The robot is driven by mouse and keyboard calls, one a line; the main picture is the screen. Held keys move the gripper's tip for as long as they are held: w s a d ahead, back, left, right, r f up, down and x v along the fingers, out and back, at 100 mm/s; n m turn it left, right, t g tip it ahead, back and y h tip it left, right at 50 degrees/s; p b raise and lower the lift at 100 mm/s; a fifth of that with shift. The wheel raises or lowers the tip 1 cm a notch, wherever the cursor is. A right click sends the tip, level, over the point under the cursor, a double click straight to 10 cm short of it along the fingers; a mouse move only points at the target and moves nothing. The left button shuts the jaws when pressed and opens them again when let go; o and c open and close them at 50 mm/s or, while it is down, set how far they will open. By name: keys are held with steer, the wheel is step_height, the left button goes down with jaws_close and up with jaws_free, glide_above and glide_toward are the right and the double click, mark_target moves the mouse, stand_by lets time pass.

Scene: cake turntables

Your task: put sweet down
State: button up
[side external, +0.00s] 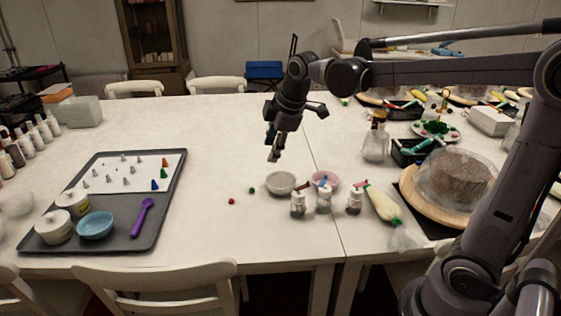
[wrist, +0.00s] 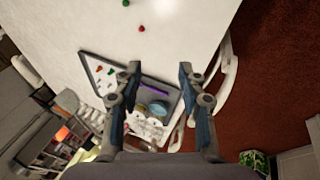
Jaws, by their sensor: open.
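Two small round sweets lie on the white table: a red one (side external: 231,201) and a green one (side external: 251,190), a little apart. In the wrist view the red sweet (wrist: 141,29) and the green sweet (wrist: 126,3) show near the top edge, beyond the fingertips. My gripper (side external: 274,156) hangs above the table, above and behind the pale grey bowl, up and right of the sweets in the side view. In the wrist view my gripper (wrist: 160,68) has its fingers wide apart with nothing between them.
The pale grey bowl (side external: 281,190) and a pink bowl (side external: 325,178) stand near small jars (side external: 298,205). A dark tray (side external: 150,225) at left holds piping tips, a blue bowl (side external: 95,226) and a purple spoon (side external: 143,215). A domed cake (side external: 450,180) stands right.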

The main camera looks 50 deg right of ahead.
steer(key=s+a+f+m+t, duration=0.1)
steer(key=s+a+f+m, duration=0.1)
steer(key=s+m, duration=0.3)
steer(key=s+a+f+m+t, duration=0.1)
steer(key=s+f+m, duration=0.3)
steer(key=s, duration=0.7)
steer(key=shift+s+a+f+m+y, duration=0.25)
steer(key=shift+a+m, duration=0.35)
steer(key=shift+m, duration=0.3)
